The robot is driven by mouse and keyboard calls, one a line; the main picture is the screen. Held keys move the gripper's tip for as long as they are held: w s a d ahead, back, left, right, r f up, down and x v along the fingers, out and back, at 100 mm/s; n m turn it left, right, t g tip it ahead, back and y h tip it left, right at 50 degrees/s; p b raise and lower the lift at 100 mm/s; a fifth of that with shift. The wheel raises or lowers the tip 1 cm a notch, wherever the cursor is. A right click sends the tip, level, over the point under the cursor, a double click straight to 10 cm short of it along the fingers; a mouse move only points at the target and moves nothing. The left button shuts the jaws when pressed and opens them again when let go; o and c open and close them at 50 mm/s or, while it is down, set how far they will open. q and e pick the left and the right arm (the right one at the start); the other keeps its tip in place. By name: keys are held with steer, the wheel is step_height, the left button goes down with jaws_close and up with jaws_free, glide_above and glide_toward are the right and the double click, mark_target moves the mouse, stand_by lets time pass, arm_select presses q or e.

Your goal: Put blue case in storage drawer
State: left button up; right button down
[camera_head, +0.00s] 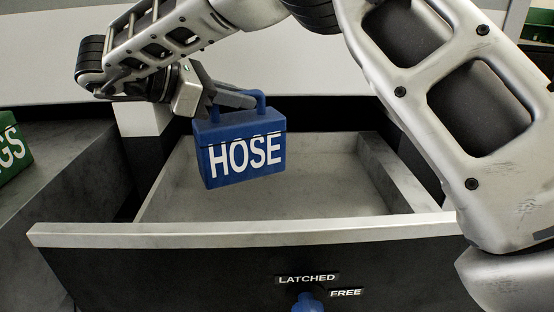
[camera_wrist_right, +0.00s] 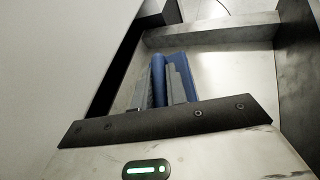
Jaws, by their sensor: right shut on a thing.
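The blue case (camera_head: 241,150), marked HOSE in white, hangs by its handle in the head view. My right gripper (camera_head: 250,100) is shut on its handle. The case is over the open storage drawer (camera_head: 240,236), above its pale floor, and appears slightly tilted. In the right wrist view the blue case (camera_wrist_right: 158,75) shows beside the dark fingers (camera_wrist_right: 172,85), with the drawer interior (camera_wrist_right: 222,75) beyond it. Whether the case touches the drawer floor I cannot tell. My left gripper is not in view.
The drawer front carries LATCHED (camera_head: 307,279) and FREE (camera_head: 346,293) labels with a blue knob (camera_head: 308,302) below. A green case (camera_head: 14,150) with partly cut-off lettering stands at the left. The drawer floor around the case looks empty.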

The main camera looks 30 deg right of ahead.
mark_target(277, 143)
steer(key=d+f, duration=0.2)
steer(key=s+d+f, duration=0.1)
steer(key=d+f, duration=0.3)
steer(key=shift+s+d+p, duration=0.2)
steer(key=shift+s+p, duration=0.1)
steer(key=shift+s, duration=0.1)
steer(key=f, duration=0.2)
steer(key=shift+d+f+p, duration=0.25)
steer(key=shift+f+p, duration=0.05)
steer(key=shift+f, duration=0.4)
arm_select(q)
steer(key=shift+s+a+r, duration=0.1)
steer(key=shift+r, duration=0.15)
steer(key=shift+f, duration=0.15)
arm_select(e)
steer(key=shift+f, duration=0.15)
